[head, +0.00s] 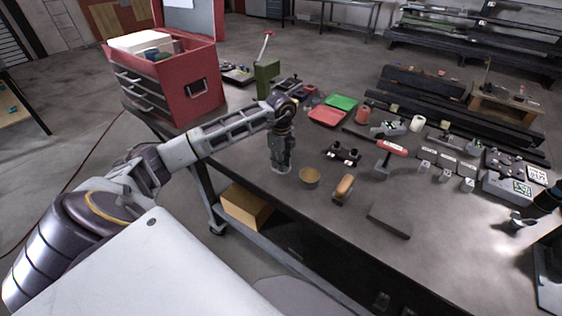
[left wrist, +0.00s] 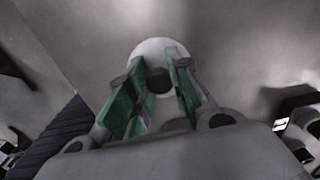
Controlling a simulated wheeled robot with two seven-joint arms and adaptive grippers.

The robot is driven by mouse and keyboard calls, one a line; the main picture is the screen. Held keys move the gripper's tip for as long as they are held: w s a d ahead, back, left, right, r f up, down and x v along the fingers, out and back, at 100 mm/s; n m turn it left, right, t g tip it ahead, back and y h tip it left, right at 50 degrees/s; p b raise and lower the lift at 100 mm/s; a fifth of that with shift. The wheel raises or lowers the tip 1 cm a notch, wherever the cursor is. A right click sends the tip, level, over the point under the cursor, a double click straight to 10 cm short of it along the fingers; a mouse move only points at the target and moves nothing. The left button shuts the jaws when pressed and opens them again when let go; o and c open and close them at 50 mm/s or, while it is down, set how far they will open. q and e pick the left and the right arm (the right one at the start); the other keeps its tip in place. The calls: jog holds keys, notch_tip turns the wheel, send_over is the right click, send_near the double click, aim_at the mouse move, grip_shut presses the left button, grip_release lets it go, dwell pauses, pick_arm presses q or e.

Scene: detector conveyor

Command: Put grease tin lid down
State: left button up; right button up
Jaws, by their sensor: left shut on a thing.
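My left gripper (head: 281,166) points down, low over the near edge of the workbench (head: 245,160). In the left wrist view, the green-padded fingers (left wrist: 156,85) close around the dark knob of a round, pale lid (left wrist: 150,47). In the head view, the lid is a thin pale rim under the fingertips; I cannot tell whether it touches the bench. A round tan tin (head: 309,178) stands just right of the gripper, apart from it.
A wooden-handled brush (head: 344,188) and a dark flat block (head: 388,221) lie right of the tin. A two-knobbed black fixture (head: 344,154) and a red-handled tool (head: 391,148) stand behind. A red tool chest (head: 178,85) is at the left. Bare bench surrounds the gripper's left side.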

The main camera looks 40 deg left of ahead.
pick_arm(q)
jog(key=o, duration=0.8)
pick_arm(e)
jog(key=shift+d, duration=0.4)
jog(key=shift+a, duration=0.1)
pick_arm(q)
jog(key=shift+r, duration=0.15)
jog(key=shift+w+r, duration=0.1)
jog(key=shift+r, duration=0.55)
notch_tip(320, 180, up, 11)
jog(key=shift+f+b, duration=0.2)
jog(key=shift+b, duration=0.35)
pick_arm(e)
jog(key=shift+w+d+f, duration=0.25)
jog(key=shift+d+f, duration=0.05)
jog(key=shift+f, duration=0.25)
pick_arm(q)
jog(key=shift+s, duration=0.2)
pick_arm(e)
jog(key=shift+s, duration=0.15)
